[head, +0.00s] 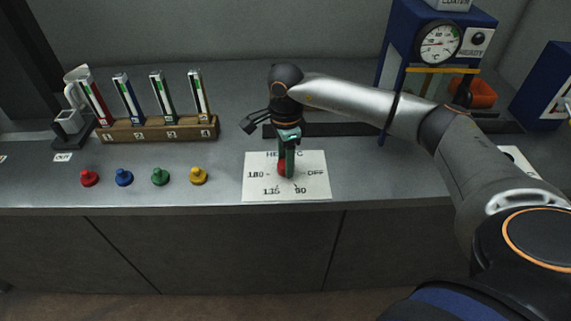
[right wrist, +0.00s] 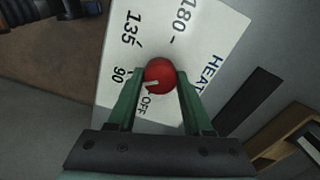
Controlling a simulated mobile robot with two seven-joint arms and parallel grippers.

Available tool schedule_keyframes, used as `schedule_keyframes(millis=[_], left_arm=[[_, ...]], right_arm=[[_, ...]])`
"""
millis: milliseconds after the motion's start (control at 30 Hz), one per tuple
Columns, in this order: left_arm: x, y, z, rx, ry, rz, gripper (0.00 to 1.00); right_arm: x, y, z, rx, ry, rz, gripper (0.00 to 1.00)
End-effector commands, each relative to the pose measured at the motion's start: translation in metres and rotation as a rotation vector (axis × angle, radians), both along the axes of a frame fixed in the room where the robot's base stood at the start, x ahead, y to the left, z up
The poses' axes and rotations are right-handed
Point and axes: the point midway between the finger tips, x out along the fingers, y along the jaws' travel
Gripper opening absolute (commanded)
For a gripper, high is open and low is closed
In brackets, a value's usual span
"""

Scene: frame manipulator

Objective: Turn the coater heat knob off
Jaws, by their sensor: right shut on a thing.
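The red heat knob (head: 281,169) sits on a white dial card (head: 255,188) marked HEAT °C, 180, 135, 90 and OFF. My right gripper (head: 286,166) reaches down from above, with its green fingers on either side of the knob. The right wrist view shows the fingers shut on the knob (right wrist: 160,72). A short white mark on the knob's near side lies close to the OFF and 90 labels; I cannot tell exactly where it points. The blue coater (head: 402,38) with a round gauge stands at the back right. My left gripper is out of view.
A wooden rack (head: 160,133) with several coloured tubes stands at the back left. Red, blue, green and yellow knobs (head: 198,176) line the bench front left of the card. Blue equipment (head: 543,90) stands at far right. Bare bench lies between yellow knob and card.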

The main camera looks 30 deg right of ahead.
Motion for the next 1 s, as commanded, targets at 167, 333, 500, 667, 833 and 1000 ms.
schedule_keyframes(millis=[167,333,500,667,833,1000], left_arm=[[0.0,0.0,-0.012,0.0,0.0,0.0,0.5],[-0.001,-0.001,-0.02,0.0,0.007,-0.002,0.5],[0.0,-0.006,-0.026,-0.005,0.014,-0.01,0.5],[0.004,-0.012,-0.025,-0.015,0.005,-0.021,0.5],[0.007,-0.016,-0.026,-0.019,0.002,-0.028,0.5],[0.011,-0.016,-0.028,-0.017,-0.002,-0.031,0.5]], right_arm=[[0.0,0.0,-0.002,0.0,-0.002,0.169,0.0],[0.001,0.0,-0.001,-0.001,-0.004,0.33,0.0],[0.0,0.0,-0.001,0.0,-0.003,0.492,0.0],[0.0,0.0,-0.001,-0.001,-0.003,0.639,0.0],[0.0,0.0,-0.001,0.0,-0.003,0.78,0.0],[0.0,0.0,0.0,0.0,-0.003,0.892,0.0]])
